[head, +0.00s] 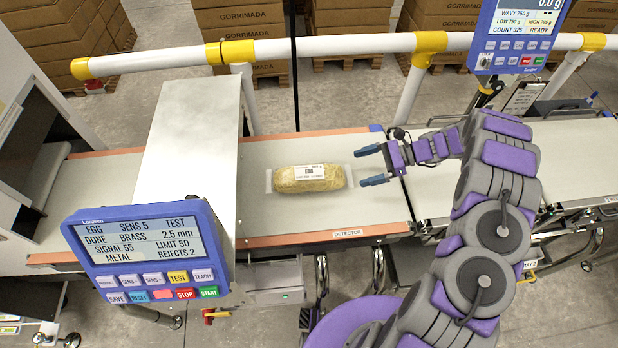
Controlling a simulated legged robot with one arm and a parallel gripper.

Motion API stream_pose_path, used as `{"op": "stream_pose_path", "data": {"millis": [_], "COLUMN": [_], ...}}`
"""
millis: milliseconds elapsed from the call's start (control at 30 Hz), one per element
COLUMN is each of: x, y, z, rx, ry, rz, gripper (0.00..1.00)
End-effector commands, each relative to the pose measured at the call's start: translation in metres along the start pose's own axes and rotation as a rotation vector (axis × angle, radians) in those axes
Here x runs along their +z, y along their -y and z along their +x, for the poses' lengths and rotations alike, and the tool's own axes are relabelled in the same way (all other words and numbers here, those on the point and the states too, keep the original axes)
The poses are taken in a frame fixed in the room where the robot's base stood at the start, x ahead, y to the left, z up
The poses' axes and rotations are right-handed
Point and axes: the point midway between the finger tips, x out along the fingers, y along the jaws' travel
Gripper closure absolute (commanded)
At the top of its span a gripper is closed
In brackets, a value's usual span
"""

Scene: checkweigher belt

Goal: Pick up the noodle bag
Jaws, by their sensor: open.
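The noodle bag (285,181) lies on the pale belt (340,214), long side across the picture. It is a clear pack of yellowish noodles with a white printed label and flat clear ends. My gripper (366,167) is just right of the bag's right end, its two blue-tipped fingers apart and pointing left toward it. The jaws are open with nothing between them. The gap between the fingertips and the bag's clear end looks small, but I cannot tell whether they touch.
A metal detector hood (190,130) with a blue control panel (145,250) stands left of the bag. A white rail (350,45) runs behind the belt. A blue weigher display (518,38) is at upper right. Stacked cartons (240,20) stand beyond the rail.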

Motion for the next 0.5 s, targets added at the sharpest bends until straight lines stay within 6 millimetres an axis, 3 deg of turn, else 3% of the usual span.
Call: {"op": "stream_pose_path", "data": {"millis": [200, 500], "x": [-0.001, -0.001], "y": [-0.001, -0.001], "z": [0.037, 0.057], "rx": [0.002, 0.0], "ry": [0.002, 0.001], "rz": [0.002, 0.0], "gripper": [0.0, 0.0]}}
